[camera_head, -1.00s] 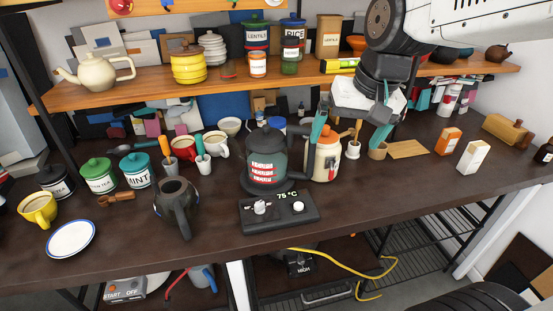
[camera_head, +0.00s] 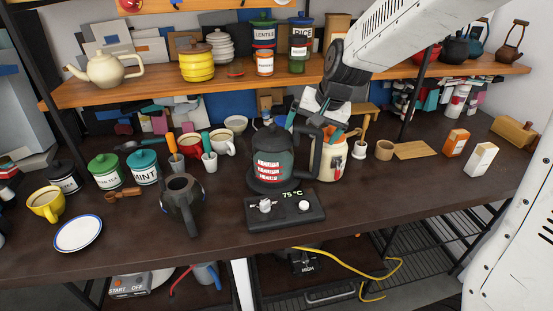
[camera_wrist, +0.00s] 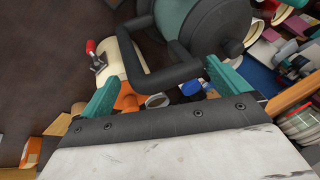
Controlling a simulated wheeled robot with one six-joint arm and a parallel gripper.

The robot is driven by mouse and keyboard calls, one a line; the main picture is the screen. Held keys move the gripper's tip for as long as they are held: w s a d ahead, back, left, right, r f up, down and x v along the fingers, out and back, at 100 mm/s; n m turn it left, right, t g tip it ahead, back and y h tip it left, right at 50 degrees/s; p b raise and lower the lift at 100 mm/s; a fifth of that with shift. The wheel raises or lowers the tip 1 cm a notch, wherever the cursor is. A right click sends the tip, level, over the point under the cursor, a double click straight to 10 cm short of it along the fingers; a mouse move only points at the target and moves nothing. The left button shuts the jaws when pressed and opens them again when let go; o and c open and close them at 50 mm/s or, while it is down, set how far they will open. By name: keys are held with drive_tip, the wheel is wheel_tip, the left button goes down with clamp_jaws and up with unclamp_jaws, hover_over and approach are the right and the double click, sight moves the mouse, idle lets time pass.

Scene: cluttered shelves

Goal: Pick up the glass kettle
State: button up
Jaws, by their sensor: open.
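The glass kettle (camera_head: 271,165) stands upright on its black base (camera_head: 285,208), which reads 75 °C. It has a black lid, a dark see-through body with red and white marks, and a black handle (camera_head: 316,157) on its right side. My gripper (camera_head: 314,126) is open and empty, above and behind the handle. In the wrist view, the kettle (camera_wrist: 207,22) is at the top, and its handle reaches down between the two teal fingers of my gripper (camera_wrist: 165,84). I cannot tell whether a finger touches it.
A cream utensil jar (camera_head: 330,163) stands close to the right of the handle. A dark pot (camera_head: 180,195) stands to the left, with cups behind it. The wooden shelf (camera_head: 140,92) runs above the counter. The counter front right of the base is clear.

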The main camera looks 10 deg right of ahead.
drive_tip(key=shift+w+a+f, duration=0.1)
drive_tip(key=shift+w+f, duration=0.05)
drive_tip(key=shift+f, duration=0.2)
drive_tip(key=c, duration=2)
drive_tip(key=shift+r, duration=0.2)
